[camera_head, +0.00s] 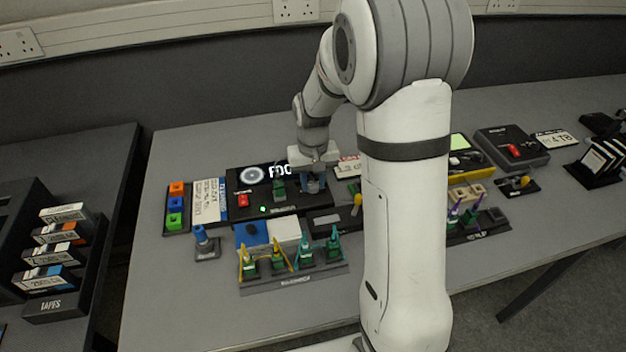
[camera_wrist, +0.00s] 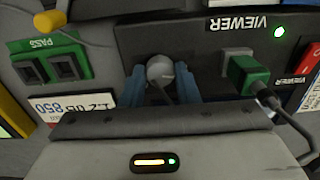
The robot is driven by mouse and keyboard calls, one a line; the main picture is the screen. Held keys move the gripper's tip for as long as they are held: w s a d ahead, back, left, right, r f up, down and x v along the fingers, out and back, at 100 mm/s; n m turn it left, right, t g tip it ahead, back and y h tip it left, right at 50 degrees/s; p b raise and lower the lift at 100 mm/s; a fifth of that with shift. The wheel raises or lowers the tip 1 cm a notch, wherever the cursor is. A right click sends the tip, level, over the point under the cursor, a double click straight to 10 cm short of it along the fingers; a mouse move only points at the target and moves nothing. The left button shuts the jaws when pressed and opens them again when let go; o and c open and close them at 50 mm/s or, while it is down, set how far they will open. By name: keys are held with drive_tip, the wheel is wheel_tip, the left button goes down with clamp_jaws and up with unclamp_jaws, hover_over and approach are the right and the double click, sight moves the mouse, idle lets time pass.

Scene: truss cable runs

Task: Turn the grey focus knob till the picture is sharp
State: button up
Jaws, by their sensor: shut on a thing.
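The black viewer (camera_head: 240,213) stands on the table, with a picture of a white ring and the letters "FOC" on its screen (camera_head: 252,175). My arm hides the rest of the picture, and at this size I cannot tell how sharp it is. The grey focus knob (camera_wrist: 160,68) shows in the wrist view on the viewer's face. My gripper (camera_wrist: 161,84) has its blue fingers on both sides of the knob and is shut on it. In the head view my gripper (camera_head: 314,184) hides the knob.
A green plug (camera_wrist: 248,75) with a dark cable sits in the viewer beside my gripper. The viewer has a red button (camera_head: 243,200) and a lit green lamp (camera_head: 263,209). A rack of green connectors (camera_head: 293,275) stands in front. The table's front left is clear.

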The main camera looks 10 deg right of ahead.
drive_tip(key=shift+m, duration=0.3)
drive_tip(key=m, duration=0.7)
drive_tip(key=shift+m, duration=0.3)
drive_tip(key=m, duration=0.3)
drive_tip(key=shift+m+b, duration=0.3)
drive_tip(key=shift+b, duration=0.05)
drive_tip(key=shift+m, duration=1.8)
drive_tip(key=shift+r, duration=0.1)
drive_tip(key=o, duration=1)
drive_tip(key=shift+c, duration=0.2)
